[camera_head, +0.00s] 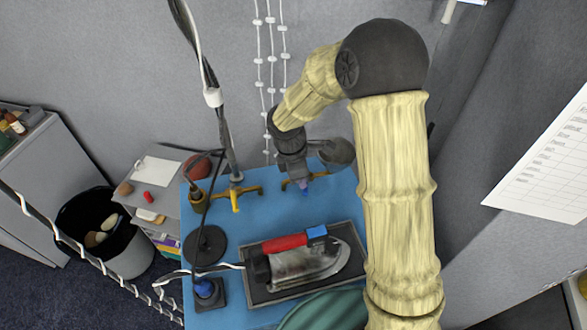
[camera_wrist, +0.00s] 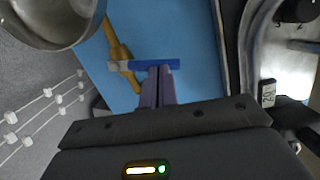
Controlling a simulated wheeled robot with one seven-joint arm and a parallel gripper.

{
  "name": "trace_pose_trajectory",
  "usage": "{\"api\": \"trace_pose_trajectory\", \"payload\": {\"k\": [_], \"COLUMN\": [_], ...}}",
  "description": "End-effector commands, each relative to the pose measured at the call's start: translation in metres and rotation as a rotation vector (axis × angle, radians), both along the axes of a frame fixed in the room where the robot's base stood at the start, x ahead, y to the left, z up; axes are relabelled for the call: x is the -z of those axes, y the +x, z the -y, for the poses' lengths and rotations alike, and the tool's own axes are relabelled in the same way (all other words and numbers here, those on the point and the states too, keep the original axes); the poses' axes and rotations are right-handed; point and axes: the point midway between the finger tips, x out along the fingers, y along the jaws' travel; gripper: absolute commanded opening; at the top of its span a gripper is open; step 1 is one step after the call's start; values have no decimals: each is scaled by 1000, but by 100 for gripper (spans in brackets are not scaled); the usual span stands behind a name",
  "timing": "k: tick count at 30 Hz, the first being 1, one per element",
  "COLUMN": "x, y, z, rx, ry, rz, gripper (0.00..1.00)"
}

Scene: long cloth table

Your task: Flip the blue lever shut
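The blue lever (camera_wrist: 174,63) is a straight bar lying crosswise just beyond my fingertips in the wrist view. It joins a brass fitting (camera_wrist: 121,52) with a pale collar at its left end. My gripper (camera_wrist: 158,70) has its two purple fingers side by side, close together, with the tips at the lever's near edge. Whether they touch the lever cannot be told. In the head view my gripper (camera_head: 304,189) points down at the brass fitting (camera_head: 286,184) near the table's back edge; the lever is largely hidden there.
A blue-topped table (camera_head: 225,228) holds an iron (camera_head: 305,262) on a dark tray, right of a black round base (camera_head: 205,245). Another brass fitting (camera_head: 236,197) stands left of my gripper. A rounded metal thing (camera_wrist: 50,15) is close by in the wrist view.

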Motion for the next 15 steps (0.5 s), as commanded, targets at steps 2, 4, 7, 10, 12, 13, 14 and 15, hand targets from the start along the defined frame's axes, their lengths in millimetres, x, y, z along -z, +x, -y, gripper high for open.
{"api": "trace_pose_trajectory", "payload": {"k": [2,4,7,10,12,13,14,15], "x": [-1,-1,-1,0,0,0,0,0], "y": [4,7,11,12,12,12,12,12], "z": [1,1,2,2,2,2,2,2], "rx": [2,3,4,4,4,4,4,3], "ry": [0,0,0,0,0,0,0,0], "rz": [0,1,1,1,1,1,1,1], "gripper": [0,0,0,0,0,0,0,0]}}
